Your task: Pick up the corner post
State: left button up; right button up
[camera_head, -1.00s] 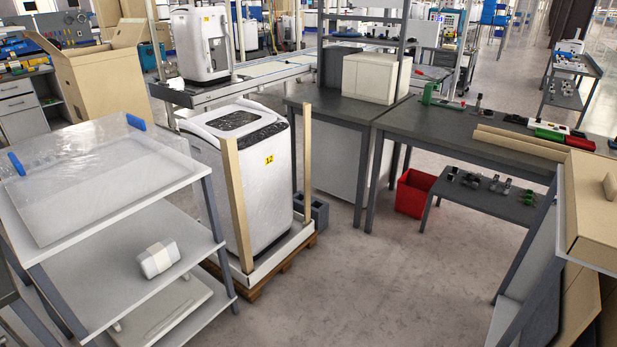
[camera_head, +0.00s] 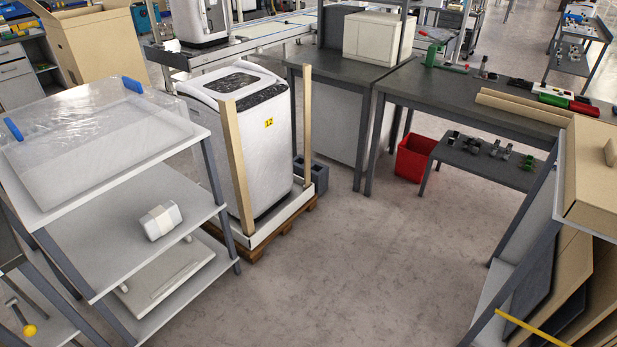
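Two tan corner posts stand upright at the washing machine (camera_head: 240,130), which sits on a pallet. The nearer post (camera_head: 236,165) is at its front left corner, and the farther post (camera_head: 307,125) is at its right. Long tan pieces (camera_head: 525,110) that look like more corner posts lie on the dark table (camera_head: 450,92) at the right. The pictures do not show which one the task names. Neither of my grippers is in view.
A grey shelf rack (camera_head: 180,195) with plastic wrap on top stands left of the machine. A red bin (camera_head: 412,160) is under the dark table. A rack with cardboard boxes (camera_head: 592,185) stands at the right. The floor (camera_head: 350,260) in the middle is clear.

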aim_at(307, 68)
jog(key=i+l, duration=0.1)
jog(key=i, duration=0.3)
jog(key=i+l+u, duration=0.1)
jog(key=i, duration=0.35)
